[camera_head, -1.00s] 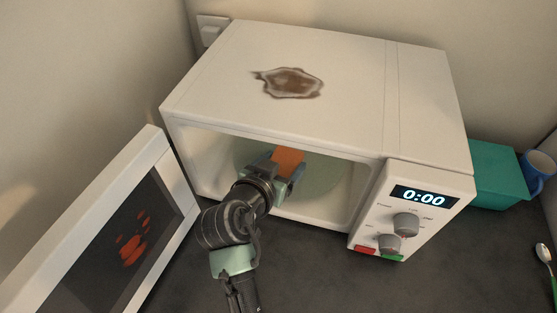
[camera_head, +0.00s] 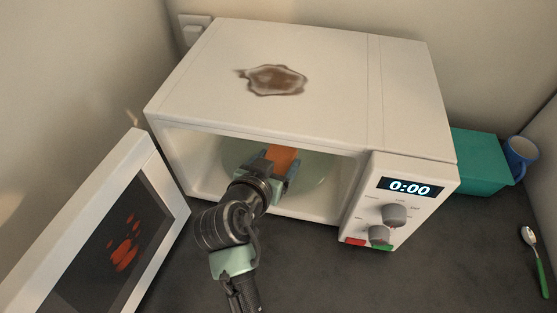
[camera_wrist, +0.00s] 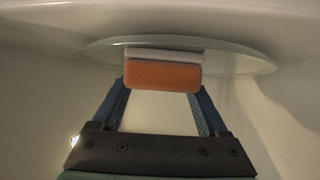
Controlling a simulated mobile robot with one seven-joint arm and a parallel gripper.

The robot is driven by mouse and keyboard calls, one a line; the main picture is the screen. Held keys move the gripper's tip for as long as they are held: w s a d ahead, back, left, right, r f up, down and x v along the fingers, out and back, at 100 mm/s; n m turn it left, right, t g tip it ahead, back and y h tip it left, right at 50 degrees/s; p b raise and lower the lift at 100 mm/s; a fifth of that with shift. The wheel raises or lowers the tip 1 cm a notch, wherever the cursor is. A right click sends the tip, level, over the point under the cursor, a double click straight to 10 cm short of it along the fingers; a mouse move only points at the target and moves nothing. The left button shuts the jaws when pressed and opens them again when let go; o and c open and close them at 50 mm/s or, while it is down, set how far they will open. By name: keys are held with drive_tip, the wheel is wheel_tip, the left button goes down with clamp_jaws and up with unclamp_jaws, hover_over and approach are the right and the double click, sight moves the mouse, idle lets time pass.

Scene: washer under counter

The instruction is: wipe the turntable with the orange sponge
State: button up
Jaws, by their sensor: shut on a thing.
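The orange sponge (camera_head: 281,156) is inside the open microwave (camera_head: 300,85), held between the fingers of my gripper (camera_head: 273,172). In the wrist view the sponge (camera_wrist: 162,76) lies across the tips of my gripper (camera_wrist: 162,88), with a pale layer along its far edge. The glass turntable (camera_head: 318,166) is a pale green disc in the cavity. In the wrist view the turntable (camera_wrist: 245,62) spreads behind the sponge and looks close to it. I cannot tell whether they touch. My gripper and arm hide part of the turntable.
The microwave door (camera_head: 118,235) stands open at left, with red splatter inside. A brown stain (camera_head: 274,80) marks the microwave top. A teal box (camera_head: 483,166), a blue mug (camera_head: 520,158) and a green-handled spoon (camera_head: 535,260) are at right. The cavity walls are close around my gripper.

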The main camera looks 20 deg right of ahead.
drive_tip(key=shift+w+a+f, duration=0.1)
drive_tip(key=shift+w+a, duration=0.25)
drive_tip(key=shift+a, duration=0.2)
drive_tip(key=shift+a, duration=0.1)
drive_tip(key=shift+w+a+b, duration=0.35)
drive_tip(key=shift+w+a, duration=0.1)
drive_tip(key=shift+a, duration=0.15)
drive_tip(key=shift+r+p, duration=1.3)
drive_tip(key=shift+r, duration=0.35)
drive_tip(key=shift+s+f, duration=0.1)
